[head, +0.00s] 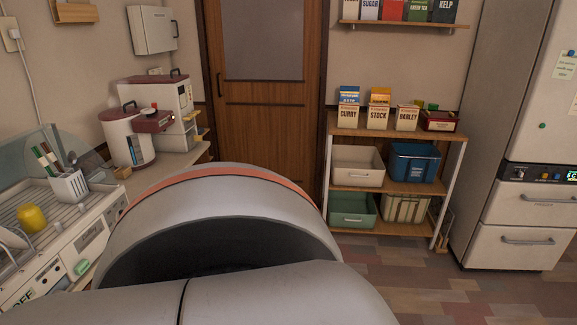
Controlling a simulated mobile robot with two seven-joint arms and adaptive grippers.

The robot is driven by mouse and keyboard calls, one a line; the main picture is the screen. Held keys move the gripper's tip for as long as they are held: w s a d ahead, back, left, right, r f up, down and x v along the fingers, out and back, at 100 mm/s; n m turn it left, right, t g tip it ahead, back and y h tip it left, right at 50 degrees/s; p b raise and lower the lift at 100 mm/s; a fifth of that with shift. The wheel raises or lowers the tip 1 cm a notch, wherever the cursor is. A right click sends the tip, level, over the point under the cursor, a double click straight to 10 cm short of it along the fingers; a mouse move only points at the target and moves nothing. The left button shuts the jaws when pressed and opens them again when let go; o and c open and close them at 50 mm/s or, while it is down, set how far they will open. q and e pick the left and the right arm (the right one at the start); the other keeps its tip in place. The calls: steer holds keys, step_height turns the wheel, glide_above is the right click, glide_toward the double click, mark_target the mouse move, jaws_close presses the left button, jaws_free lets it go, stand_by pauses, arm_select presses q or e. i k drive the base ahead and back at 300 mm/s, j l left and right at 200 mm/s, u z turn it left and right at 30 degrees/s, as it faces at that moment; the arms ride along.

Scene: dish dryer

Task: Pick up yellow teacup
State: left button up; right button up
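A yellow teacup (32,218) sits on the rack of the dish dryer (62,240) at the left edge of the head view. It looks turned upside down, but I cannot be sure. A plate (10,238) is close beside it at the picture edge. A white cutlery holder (68,186) with utensils stands behind and to the right of the cup. A large pale link of my own arm fills the lower middle of the picture. Neither gripper shows in this view.
A counter (165,168) with a white appliance (170,105) and a pot-like container (125,137) lies behind the dryer. A wooden door (265,110) is at the back. A shelf unit (385,185) and a fridge (525,130) stand right. Tiled floor is open at the lower right.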

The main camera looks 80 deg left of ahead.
mark_target(31, 219)
steer(key=u, duration=4.1)
steer(key=i+l+u, duration=0.15)
steer(key=l, duration=0.45)
steer(key=i+l+u, duration=0.1)
steer(key=i+l, duration=0.2)
steer(key=l, duration=0.3)
steer(key=i+l+u, duration=0.15)
steer(key=l, duration=0.45)
steer(key=i+l+u, duration=0.1)
steer(key=l, duration=0.55)
steer(key=i+l+u, duration=0.15)
steer(key=l, duration=0.5)
steer(key=i+l+u, duration=0.1)
steer(key=l, duration=0.55)
steer(key=i+l+u, duration=0.15)
steer(key=l, duration=0.55)
